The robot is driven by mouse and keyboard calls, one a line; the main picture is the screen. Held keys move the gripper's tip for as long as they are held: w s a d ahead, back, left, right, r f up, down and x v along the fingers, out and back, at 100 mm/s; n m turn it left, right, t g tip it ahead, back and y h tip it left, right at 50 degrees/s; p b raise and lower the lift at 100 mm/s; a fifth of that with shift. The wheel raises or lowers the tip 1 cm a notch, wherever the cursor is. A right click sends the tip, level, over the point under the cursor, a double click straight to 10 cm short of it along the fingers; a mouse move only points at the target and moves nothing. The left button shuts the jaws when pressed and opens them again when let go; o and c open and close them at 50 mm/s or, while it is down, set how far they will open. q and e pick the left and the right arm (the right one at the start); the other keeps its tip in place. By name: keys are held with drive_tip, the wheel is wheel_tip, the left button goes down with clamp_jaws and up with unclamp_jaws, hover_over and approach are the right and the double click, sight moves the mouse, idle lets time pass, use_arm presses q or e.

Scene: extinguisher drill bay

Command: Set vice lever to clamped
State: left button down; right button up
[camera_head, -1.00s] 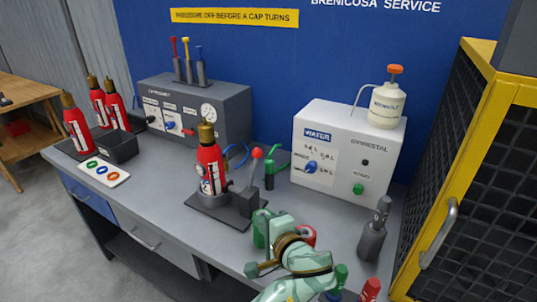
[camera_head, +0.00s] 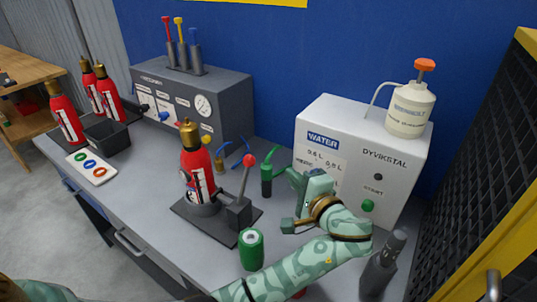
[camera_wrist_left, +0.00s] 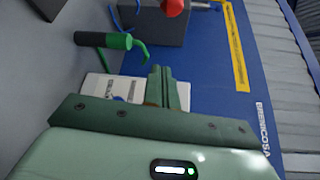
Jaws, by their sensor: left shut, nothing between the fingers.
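The vice (camera_head: 238,214) stands on a dark plate on the bench, with a red extinguisher (camera_head: 196,170) upright in it. Its lever (camera_head: 244,182) rises from the block on the right side, with a red ball knob (camera_head: 249,160) on top. The lever leans slightly right. My left gripper (camera_head: 284,172) is to the right of the lever, apart from it, with its fingers pointing left. In the left wrist view its fingers (camera_wrist_left: 162,85) are together and empty, and the red knob (camera_wrist_left: 172,6) shows at the top edge. My right gripper is not in view.
A green hooked tool (camera_head: 266,182) stands between the lever and my left fingers. A green cylinder (camera_head: 252,250) stands in front. The white water box (camera_head: 385,165) is behind my gripper. A grey bottle (camera_head: 382,265) stands at right. Bare bench lies left of the vice.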

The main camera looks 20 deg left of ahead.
sight(245, 181)
use_arm(q)
drive_tip(key=w+a, duration=0.2)
drive_tip(key=a, duration=0.7)
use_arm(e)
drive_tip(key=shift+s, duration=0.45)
use_arm(q)
drive_tip(key=shift+a, duration=0.15)
